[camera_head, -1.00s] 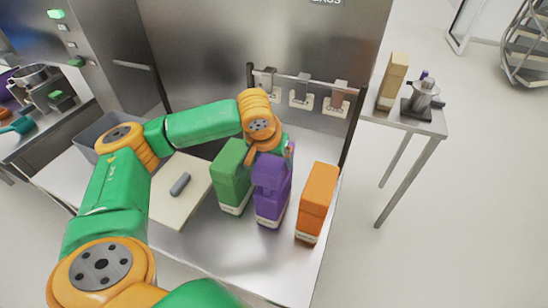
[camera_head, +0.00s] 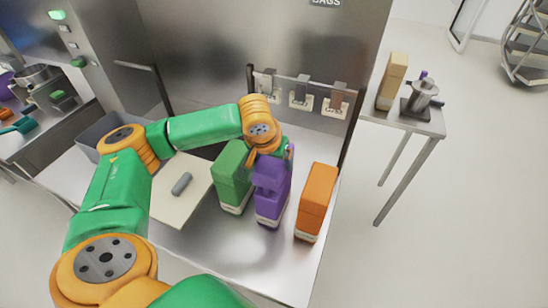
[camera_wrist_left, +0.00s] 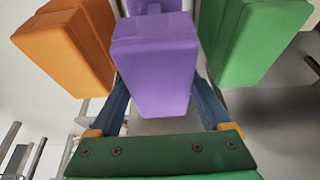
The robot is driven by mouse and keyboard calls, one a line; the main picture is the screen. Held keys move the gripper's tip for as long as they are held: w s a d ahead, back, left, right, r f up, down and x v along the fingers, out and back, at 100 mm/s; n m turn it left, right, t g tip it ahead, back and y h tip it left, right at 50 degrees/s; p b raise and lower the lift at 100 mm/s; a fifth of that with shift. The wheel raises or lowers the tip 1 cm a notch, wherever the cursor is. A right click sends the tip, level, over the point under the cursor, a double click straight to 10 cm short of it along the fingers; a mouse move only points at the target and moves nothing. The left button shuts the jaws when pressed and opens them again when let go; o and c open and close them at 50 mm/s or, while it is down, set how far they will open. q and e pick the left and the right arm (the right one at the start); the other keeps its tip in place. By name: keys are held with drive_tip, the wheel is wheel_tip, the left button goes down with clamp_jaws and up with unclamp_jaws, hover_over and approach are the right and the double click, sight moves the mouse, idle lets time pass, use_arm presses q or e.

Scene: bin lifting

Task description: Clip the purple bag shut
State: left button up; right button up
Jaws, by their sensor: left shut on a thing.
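The purple bag (camera_head: 271,200) stands upright on the steel table between a green bag and an orange bag. My right gripper is not in view.
The green bag (camera_head: 230,175) stands close on the left and the orange bag (camera_head: 317,200) a little apart on the right. A pale board (camera_head: 165,205) with a grey cylinder (camera_head: 181,183) lies left. A grey bin (camera_head: 92,133) is behind my arm. The table front is clear.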

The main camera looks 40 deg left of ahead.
use_arm(q)
drive_tip(key=shift+f, duration=0.15)
idle(0.5)
drive_tip(key=shift+f+b, duration=0.35)
drive_tip(key=shift+f, duration=0.45)
drive_tip(key=shift+f, duration=0.15)
drive_tip(key=shift+f, duration=0.7)
idle(0.6)
